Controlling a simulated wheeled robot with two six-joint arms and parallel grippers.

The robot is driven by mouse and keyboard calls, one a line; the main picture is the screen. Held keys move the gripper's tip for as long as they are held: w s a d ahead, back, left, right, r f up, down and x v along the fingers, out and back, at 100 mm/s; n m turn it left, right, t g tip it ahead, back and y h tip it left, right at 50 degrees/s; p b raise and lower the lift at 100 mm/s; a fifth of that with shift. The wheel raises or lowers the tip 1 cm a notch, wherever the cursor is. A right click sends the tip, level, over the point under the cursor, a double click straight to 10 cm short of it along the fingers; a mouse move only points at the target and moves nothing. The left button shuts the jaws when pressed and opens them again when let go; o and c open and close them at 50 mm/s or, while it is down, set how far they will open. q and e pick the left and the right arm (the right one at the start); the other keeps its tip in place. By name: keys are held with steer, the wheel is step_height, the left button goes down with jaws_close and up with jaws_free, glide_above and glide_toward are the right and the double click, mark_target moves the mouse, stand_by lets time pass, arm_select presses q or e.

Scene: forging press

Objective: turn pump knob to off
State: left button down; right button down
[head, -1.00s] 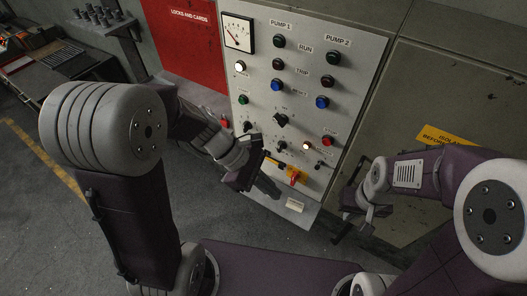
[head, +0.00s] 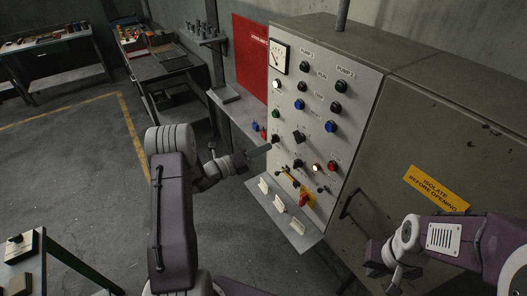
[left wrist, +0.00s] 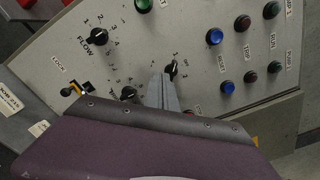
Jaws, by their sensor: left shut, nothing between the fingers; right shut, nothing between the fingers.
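A black selector knob (head: 298,137) sits mid-panel on the grey control panel (head: 318,146), below the two blue buttons. It also shows in the left wrist view (left wrist: 173,68), just beside my left fingertips; its small labels are too blurred to read, and I cannot tell whether the fingers touch it. My left gripper (head: 262,151) is shut and empty, its thin fingers at the panel's left side in the head view. The fingers (left wrist: 168,88) also show in the left wrist view. My right gripper (head: 376,268) is shut and empty, low at the right, away from the panel.
A red-and-yellow switch (head: 304,198) is low on the panel. A shelf with white tags (head: 279,204) juts out below. A cabinet door (head: 440,135) stands at right.

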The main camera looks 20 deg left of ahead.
mark_target(298, 137)
arm_select(q)
steer(key=b+x, duration=0.2)
steer(key=x, duration=0.7)
steer(key=shift+d+r, duration=0.2)
steer(key=shift+a, duration=0.1)
steer(key=shift+s+d+r+p, duration=0.35)
steer(key=shift+r+p, duration=0.1)
steer(key=shift+r, duration=0.1)
stand_by(1.9)
